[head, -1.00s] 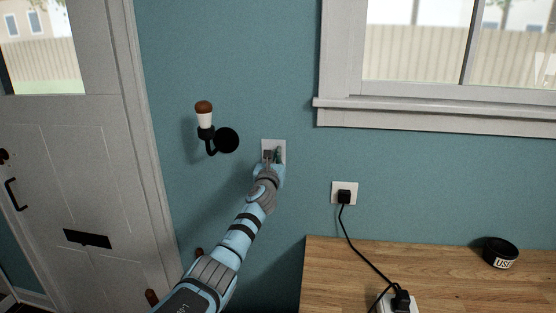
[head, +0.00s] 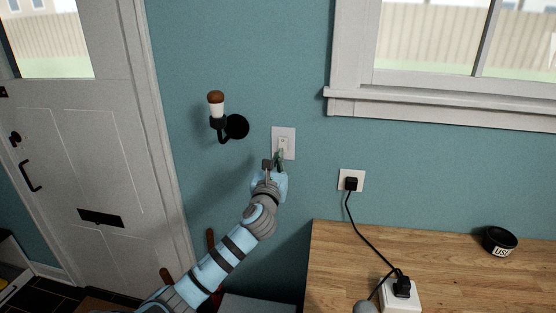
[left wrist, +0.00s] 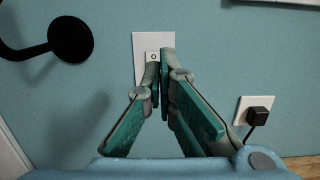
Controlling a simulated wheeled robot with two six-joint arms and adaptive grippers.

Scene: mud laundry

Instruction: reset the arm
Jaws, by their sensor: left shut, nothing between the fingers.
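My left gripper (head: 276,162) is in front of the teal wall, just below the toggle of a white light switch (head: 283,143). In the left wrist view the left gripper's fingers (left wrist: 164,62) are closed together with nothing between them. They overlap the lower part of the switch plate (left wrist: 141,42); I cannot tell whether they touch it. My left arm reaches up from the bottom of the head view. My right gripper does not show.
A black wall lamp (head: 235,126) is left of the switch. A black plug (head: 351,184) sits in an outlet to the right, its cord running to a white power strip (head: 401,295) on the wooden counter (head: 440,250). A black tin (head: 499,241) stands there. A door (head: 85,150) is at left.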

